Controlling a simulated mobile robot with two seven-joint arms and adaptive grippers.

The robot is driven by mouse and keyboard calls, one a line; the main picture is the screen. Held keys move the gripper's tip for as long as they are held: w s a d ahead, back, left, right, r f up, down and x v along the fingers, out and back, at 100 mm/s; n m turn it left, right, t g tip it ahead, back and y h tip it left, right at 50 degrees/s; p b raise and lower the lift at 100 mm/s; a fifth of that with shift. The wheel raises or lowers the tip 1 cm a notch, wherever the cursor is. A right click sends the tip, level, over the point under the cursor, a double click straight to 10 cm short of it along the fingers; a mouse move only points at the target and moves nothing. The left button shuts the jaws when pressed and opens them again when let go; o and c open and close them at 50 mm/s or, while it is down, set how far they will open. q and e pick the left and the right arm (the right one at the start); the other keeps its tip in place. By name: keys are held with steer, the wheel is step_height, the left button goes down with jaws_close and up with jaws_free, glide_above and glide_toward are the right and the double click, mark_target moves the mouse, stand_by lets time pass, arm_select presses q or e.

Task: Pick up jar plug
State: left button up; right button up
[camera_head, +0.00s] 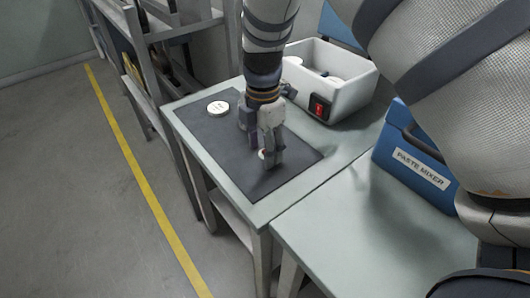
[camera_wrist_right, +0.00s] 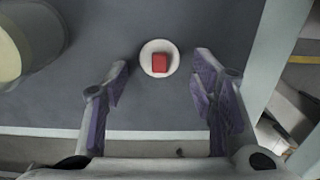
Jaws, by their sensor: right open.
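A small white disc with a red block on top, which looks like the jar plug (camera_wrist_right: 159,59), lies on the dark mat in the right wrist view. In the head view only a bit of white and red of it (camera_head: 262,154) shows beside my fingers. My right gripper (camera_head: 262,150) points down over the mat, its fingers apart. In the wrist view the right gripper (camera_wrist_right: 160,85) has one finger on each side of the plug, which is a little beyond the fingertips. Nothing is held. My left gripper is not in view.
The dark mat (camera_head: 205,135) covers part of the table (camera_head: 270,210). A round white lid-like thing (camera_head: 218,107) sits on its far left. A white bin with a red switch (camera_head: 345,95) stands behind right. A blue paste mixer case (camera_head: 415,160) is at right. The mat's front is clear.

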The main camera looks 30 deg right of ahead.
steer(key=c, duration=1.2)
steer(key=shift+r, duration=0.15)
